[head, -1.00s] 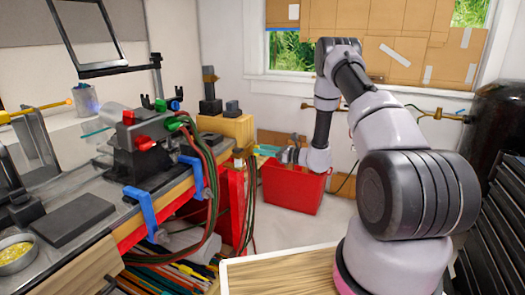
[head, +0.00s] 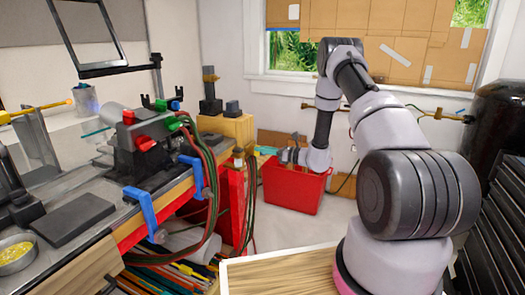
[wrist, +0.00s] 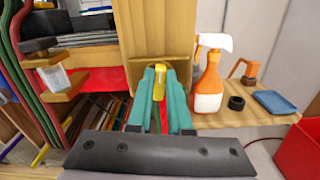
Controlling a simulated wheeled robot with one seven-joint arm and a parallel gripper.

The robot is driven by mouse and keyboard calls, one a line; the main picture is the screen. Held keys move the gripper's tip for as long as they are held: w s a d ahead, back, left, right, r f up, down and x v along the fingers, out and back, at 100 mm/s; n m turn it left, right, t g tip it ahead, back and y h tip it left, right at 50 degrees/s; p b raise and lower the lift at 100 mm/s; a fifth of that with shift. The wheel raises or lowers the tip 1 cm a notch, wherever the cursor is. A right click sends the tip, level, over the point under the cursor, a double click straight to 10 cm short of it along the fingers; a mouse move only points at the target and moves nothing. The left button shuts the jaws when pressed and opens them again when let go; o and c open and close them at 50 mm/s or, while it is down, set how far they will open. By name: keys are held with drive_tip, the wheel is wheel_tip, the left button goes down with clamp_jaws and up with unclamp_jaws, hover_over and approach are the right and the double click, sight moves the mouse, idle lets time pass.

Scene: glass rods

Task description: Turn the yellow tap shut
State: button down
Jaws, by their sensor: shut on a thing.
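The yellow tap (wrist: 159,82) shows in the wrist view as a small yellow handle between the tips of my gripper's teal fingers, in front of a wooden panel. My gripper (wrist: 158,92) is shut on it. In the head view my gripper (head: 284,155) is at the far end of the workbench, by the red bin. I cannot make out the tap there.
Red and green hoses (head: 211,190) hang at the bench end, left of my gripper. The red bin (head: 293,192) stands on the floor behind. A spray bottle (wrist: 209,85) stands on a wooden shelf right of the tap in the wrist view.

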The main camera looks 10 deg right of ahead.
drive_tip(key=shift+w+d+f+m, duration=0.1)
drive_tip(key=shift+w+f+m, duration=0.1)
drive_tip(key=shift+m, duration=2.45)
drive_tip(key=shift+w+d+f+m, duration=0.1)
drive_tip(key=shift+f+m, duration=0.05)
drive_tip(key=shift+m, duration=2.55)
drive_tip(key=shift+w+d+f+m, duration=0.1)
drive_tip(key=shift+f+m, duration=0.1)
drive_tip(key=shift+m, duration=2.45)
drive_tip(key=c, duration=0.8)
unclamp_jaws()
drive_tip(key=shift+c, duration=0.2)
drive_tip(key=shift+d, duration=0.1)
drive_tip(key=v, duration=1)
drive_tip(key=shift+s+d, duration=0.25)
